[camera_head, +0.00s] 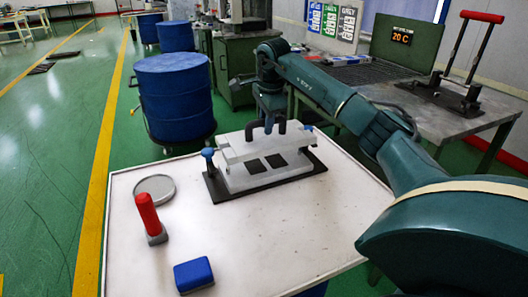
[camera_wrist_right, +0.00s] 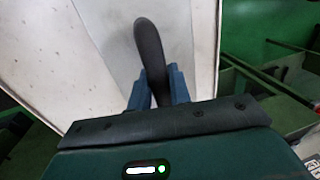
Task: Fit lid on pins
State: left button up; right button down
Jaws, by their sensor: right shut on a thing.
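The pale grey lid (camera_head: 236,154) with a black arched handle (camera_head: 249,131) is over the light grey mould block (camera_head: 234,181) on the white table. The block has two dark square patches and sits on a black base plate (camera_head: 215,191). A blue pin top (camera_head: 208,153) shows at the lid's left end and another (camera_head: 308,127) at its right. I cannot tell whether the lid rests fully down. My right gripper (camera_head: 268,125) is shut on the handle, which stands between its blue fingers in the right wrist view (camera_wrist_right: 157,85). My left gripper is not in view.
On the white table (camera_head: 270,235) are a grey round dish (camera_head: 155,188), a red-handled tool (camera_head: 149,216) and a blue block (camera_head: 194,274). The front right of the table is clear. A blue drum (camera_head: 174,95) stands behind; a side bench (camera_head: 440,120) holds a red-handled press.

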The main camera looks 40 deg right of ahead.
aim_at(267, 137)
notch_tip(267, 137, down, 3)
jog(key=shift+r, duration=0.1)
jog(key=shift+f+b, duration=0.4)
jog(key=shift+f, duration=1.55)
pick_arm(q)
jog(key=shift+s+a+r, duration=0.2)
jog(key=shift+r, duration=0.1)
pick_arm(e)
jog(key=shift+f, duration=0.1)
jog(key=c, duration=1.3)
grip_release()
jog(key=shift+f, duration=0.1)
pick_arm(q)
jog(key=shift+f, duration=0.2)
